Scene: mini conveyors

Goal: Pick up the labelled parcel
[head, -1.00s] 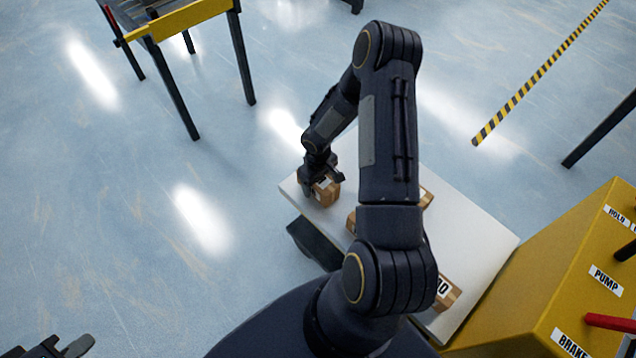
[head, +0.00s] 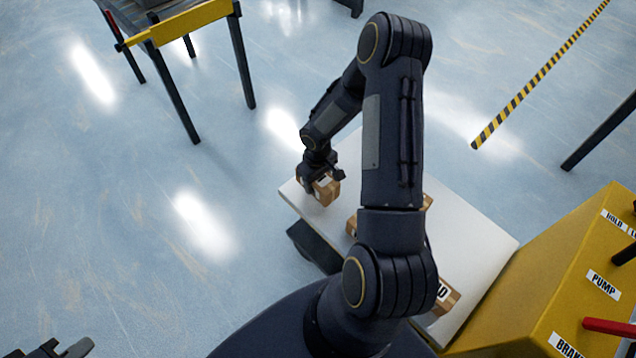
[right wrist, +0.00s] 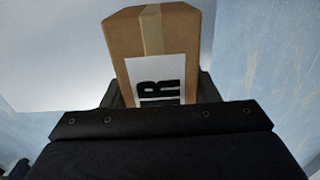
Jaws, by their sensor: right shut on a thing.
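A brown cardboard parcel (head: 326,191) with a white label is at the far left corner of the white table (head: 480,235). My right gripper (head: 322,178) is shut on it from above. In the right wrist view the parcel (right wrist: 152,45) sits between the fingers, with tape along its top and large dark letters, partly hidden, on its label. I cannot tell whether it touches the table. My left gripper (head: 65,350) is at the bottom left corner, away from the table; its two fingers are apart and nothing shows between them.
Other boxes, partly behind my right arm, lie on the table, one (head: 447,297) with a label near the front. A yellow panel (head: 560,290) with labels and a red lever (head: 610,326) stands at right. A yellow-edged conveyor (head: 180,22) stands at the back left. Floor is open at left.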

